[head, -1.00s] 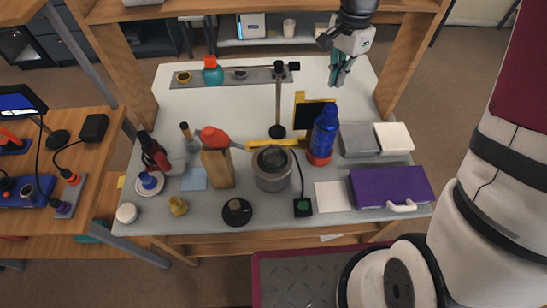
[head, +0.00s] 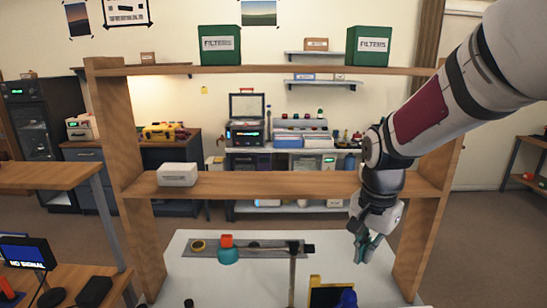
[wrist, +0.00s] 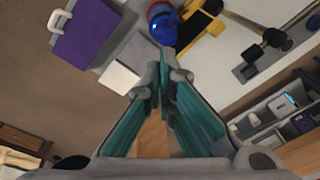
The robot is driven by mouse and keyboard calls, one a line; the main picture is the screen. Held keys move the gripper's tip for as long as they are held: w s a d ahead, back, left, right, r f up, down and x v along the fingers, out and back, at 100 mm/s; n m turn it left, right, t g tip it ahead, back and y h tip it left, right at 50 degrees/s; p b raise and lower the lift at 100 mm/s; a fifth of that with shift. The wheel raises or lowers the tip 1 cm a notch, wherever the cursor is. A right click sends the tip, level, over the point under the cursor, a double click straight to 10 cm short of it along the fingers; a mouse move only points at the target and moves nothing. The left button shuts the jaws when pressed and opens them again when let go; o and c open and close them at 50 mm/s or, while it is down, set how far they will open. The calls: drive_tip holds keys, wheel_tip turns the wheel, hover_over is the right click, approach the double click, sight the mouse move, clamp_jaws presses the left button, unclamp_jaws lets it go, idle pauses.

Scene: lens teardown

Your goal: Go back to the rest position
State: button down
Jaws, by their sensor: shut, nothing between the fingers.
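Two green filter boxes (head: 220,45) (head: 367,45) stand on the top shelf.

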drive_tip(key=s+r+n+t, duration=0.2)
drive_tip(key=s+r+n, duration=0.2)
drive_tip(key=s, duration=0.5)
drive_tip(key=s+r+n+t+b, duration=0.1)
drive_tip(key=s+r+n+t, duration=0.1)
drive_tip(key=s+r+n, duration=0.3)
drive_tip(key=s+r, duration=0.1)
drive_tip(key=s, duration=0.3)
drive_tip(key=shift+s, duration=0.15)
drive_tip(key=shift+a, duration=0.1)
